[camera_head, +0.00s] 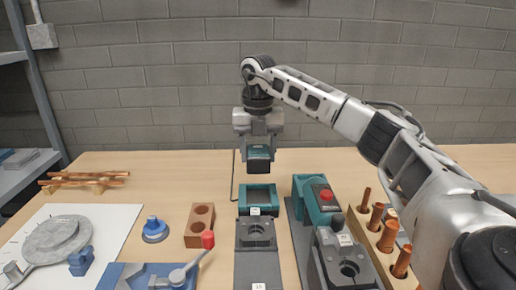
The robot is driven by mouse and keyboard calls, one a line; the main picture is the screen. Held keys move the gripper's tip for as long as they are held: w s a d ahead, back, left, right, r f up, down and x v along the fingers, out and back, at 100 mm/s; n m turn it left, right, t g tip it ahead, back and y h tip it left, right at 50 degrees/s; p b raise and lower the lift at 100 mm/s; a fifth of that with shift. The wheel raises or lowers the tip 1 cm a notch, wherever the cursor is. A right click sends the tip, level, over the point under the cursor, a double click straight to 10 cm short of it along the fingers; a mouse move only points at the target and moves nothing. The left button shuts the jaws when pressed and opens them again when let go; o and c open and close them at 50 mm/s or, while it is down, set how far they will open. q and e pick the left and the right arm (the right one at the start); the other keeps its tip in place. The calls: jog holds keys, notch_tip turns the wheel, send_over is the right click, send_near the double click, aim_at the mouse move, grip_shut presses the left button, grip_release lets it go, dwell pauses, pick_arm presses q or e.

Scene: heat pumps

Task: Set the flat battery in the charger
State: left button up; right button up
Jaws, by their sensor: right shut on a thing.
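A teal-and-black battery (259,158) hangs upright under my right gripper (259,138), which is shut on its top. The battery is in the air over the far part of the table, with a gap to what is below it. A teal block with a dark recess, which looks like the charger (245,207), stands on the table just below and nearer than the battery. My left gripper is not in view.
A grey holder (256,262) adjoins the charger's near side. A teal device with a red knob (325,195) stands to the right, beside a wooden rack of copper pieces (374,236). A brick-coloured block (200,224) and a red-knobbed lever tool (208,240) lie left.

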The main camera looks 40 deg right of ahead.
jog(key=shift+f+b, duration=0.35)
jog(key=shift+f, duration=0.5)
jog(key=shift+f+b, duration=0.4)
jog(key=shift+f, duration=0.45)
jog(key=shift+f+b, duration=0.45)
jog(key=shift+f, duration=0.55)
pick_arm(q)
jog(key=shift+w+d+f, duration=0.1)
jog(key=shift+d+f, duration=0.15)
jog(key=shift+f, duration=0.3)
pick_arm(e)
jog(key=shift+f, duration=0.1)
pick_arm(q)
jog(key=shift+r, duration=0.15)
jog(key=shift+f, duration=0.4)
pick_arm(e)
jog(key=shift+f, duration=0.35)
pick_arm(q)
jog(key=shift+b, duration=0.45)
pick_arm(e)
jog(key=shift+f, duration=0.75)
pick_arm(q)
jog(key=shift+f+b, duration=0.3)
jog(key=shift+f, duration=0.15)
pick_arm(e)
jog(key=shift+f, duration=0.95)
jog(key=o, duration=1.3)
